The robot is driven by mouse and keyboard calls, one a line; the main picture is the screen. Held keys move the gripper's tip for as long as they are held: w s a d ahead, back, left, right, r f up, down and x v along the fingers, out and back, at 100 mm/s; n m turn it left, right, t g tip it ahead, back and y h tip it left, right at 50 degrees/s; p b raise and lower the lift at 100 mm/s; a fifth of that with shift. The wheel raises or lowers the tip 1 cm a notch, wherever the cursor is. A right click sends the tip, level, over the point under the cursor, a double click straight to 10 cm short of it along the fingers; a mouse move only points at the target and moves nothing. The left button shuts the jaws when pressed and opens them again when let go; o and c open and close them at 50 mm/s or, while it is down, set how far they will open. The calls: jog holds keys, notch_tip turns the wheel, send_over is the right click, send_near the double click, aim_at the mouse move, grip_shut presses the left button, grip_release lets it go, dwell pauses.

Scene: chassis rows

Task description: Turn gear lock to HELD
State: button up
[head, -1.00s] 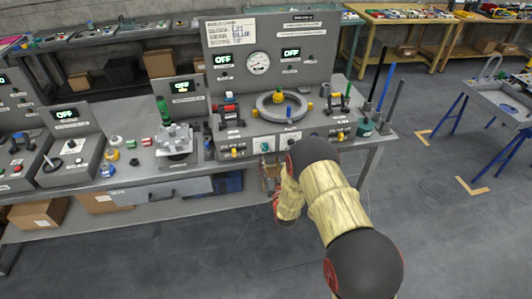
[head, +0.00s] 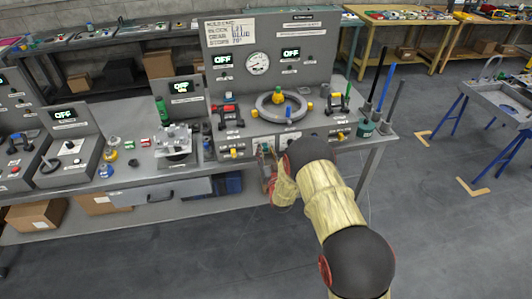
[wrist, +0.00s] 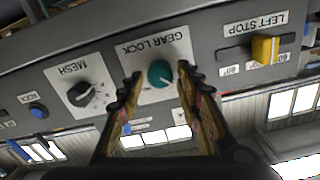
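The gear lock is a round teal knob (wrist: 161,73) on a white plate marked GEAR LOCK, on the front face of the grey console. The wrist view shows it upside down. I cannot read which position the knob points to. My gripper (wrist: 160,82) is open, with one fingertip on each side of the knob in the picture. I cannot tell whether the fingers touch it. In the head view my gripper (head: 267,156) is at the console's front edge, below the ring fixture (head: 284,108), and largely covers the knob.
A black MESH knob (wrist: 80,94) and a yellow LEFT STOP slider (wrist: 265,50) flank the gear lock. A blue button (wrist: 38,110) lies further left in the wrist view. A drawer (head: 160,193) juts out below the bench at left.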

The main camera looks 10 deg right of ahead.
grip_shut()
jog(key=shift+m+b, duration=0.3)
jog(key=m+b, duration=0.2)
jog(key=m, duration=0.1)
jog(key=shift+f+m+b, duration=0.15)
jog(key=shift+m+b, duration=0.15)
jog(key=shift+b, duration=0.1)
jog(key=m+b, duration=0.3)
jog(key=m, duration=0.1)
jog(key=shift+d+m, duration=0.1)
jog(key=shift+m, duration=0.2)
jog(key=m+b, duration=0.2)
jog(key=m, duration=0.2)
jog(key=m+b, duration=0.2)
jog(key=m, duration=0.3)
jog(key=shift+b, duration=0.3)
